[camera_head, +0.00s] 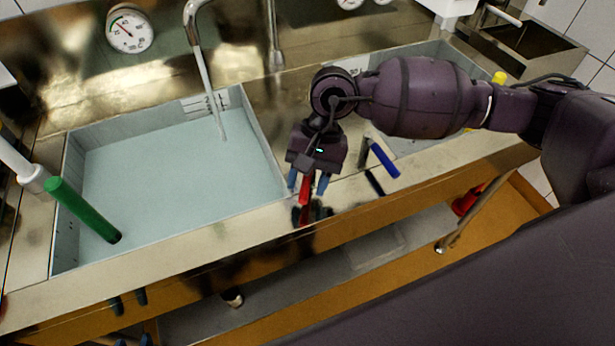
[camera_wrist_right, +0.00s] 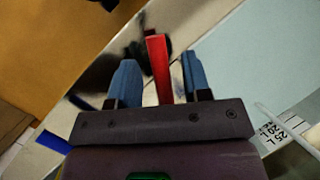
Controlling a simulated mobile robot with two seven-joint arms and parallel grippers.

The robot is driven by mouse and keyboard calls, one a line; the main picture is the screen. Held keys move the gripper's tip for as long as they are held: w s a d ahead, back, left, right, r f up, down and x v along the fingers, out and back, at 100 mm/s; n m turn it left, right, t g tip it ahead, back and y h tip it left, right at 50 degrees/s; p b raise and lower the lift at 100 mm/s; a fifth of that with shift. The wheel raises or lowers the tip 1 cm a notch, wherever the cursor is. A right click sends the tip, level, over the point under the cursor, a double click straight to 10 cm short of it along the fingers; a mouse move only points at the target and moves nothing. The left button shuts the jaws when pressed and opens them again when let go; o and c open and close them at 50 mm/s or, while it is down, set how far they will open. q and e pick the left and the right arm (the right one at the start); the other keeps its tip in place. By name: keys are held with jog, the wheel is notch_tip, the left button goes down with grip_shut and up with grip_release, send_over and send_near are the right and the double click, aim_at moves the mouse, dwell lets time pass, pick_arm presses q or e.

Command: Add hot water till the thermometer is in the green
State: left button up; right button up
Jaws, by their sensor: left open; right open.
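The thermometer (camera_head: 129,30) is a round white dial on the back wall with a green arc at its upper left. The needle is too small to read surely. A stream (camera_head: 210,95) runs from the curved spout (camera_head: 190,22) into the left basin (camera_head: 262,150), which holds pale water (camera_head: 170,165). A red lever (camera_head: 304,188) stands at the counter front; it also shows in the right wrist view (camera_wrist_right: 158,68). My right gripper (camera_head: 307,184) is open with its blue fingers either side of the red lever. My left gripper (camera_head: 133,339) is open at the bottom edge, below the counter front.
A blue lever (camera_head: 384,158) stands right of the red one. A green handle (camera_head: 85,210) leans over the left basin's near left corner. A second basin (camera_head: 440,50) lies partly behind my right arm. A shelf (camera_head: 310,278) runs below the counter.

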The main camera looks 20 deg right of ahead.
pick_arm(q)
jog(key=shift+w, duration=0.1)
pick_arm(e)
jog(key=v, duration=1)
jog(key=shift+d+r, duration=0.15)
jog(key=shift+r, duration=0.2)
pick_arm(q)
jog(key=shift+w, duration=0.1)
pick_arm(e)
jog(key=shift+w, duration=0.1)
pick_arm(q)
jog(key=shift+s+f, duration=0.15)
jog(key=shift+s, duration=0.05)
jog(key=shift+s+f, duration=0.2)
jog(key=shift+s, duration=0.15)
